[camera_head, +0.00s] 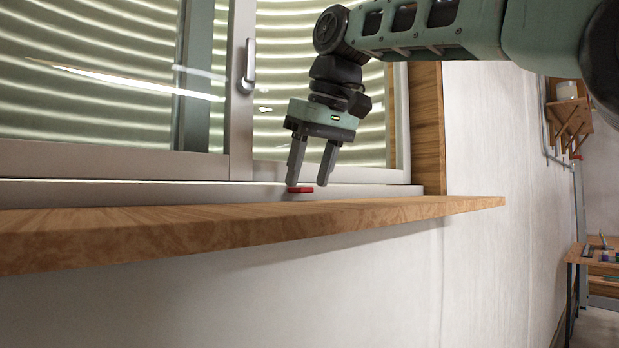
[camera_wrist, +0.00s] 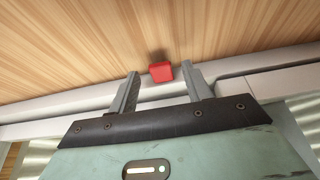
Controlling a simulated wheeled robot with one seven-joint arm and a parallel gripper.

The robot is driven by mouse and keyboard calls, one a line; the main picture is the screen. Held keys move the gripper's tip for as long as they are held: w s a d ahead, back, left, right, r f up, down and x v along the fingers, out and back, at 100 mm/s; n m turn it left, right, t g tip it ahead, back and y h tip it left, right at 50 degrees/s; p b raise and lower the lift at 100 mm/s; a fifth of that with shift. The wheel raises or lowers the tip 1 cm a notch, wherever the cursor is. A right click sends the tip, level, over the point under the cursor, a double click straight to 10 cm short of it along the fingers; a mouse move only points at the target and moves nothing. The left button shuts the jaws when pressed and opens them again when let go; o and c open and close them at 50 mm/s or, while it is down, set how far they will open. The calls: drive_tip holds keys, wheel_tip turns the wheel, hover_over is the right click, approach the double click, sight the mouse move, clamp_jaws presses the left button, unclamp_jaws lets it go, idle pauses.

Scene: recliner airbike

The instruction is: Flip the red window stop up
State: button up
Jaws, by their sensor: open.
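The red window stop (camera_head: 300,189) is a small flat red piece low on the window's bottom track, just above the wooden sill. It also shows in the wrist view (camera_wrist: 161,71), against the wood grain. My gripper (camera_head: 307,184) points down with its two grey fingers apart, close to the stop. In the wrist view my gripper (camera_wrist: 163,72) has the stop between the lines of its fingertips, with a gap on each side. Nothing is held. I cannot tell the exact height of the fingertips relative to the stop.
The wooden sill (camera_head: 250,225) runs along below the window and is bare. The sliding window frame (camera_head: 240,100) with a handle (camera_head: 249,65) stands left of my gripper. A wooden side post (camera_head: 427,125) is at the right. A shelf (camera_head: 570,115) hangs farther right.

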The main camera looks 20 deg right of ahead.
drive_tip(key=shift+w+f, duration=0.15)
drive_tip(key=shift+f, duration=0.15)
drive_tip(key=c, duration=1)
drive_tip(key=shift+r, duration=0.1)
drive_tip(key=shift+p, duration=0.35)
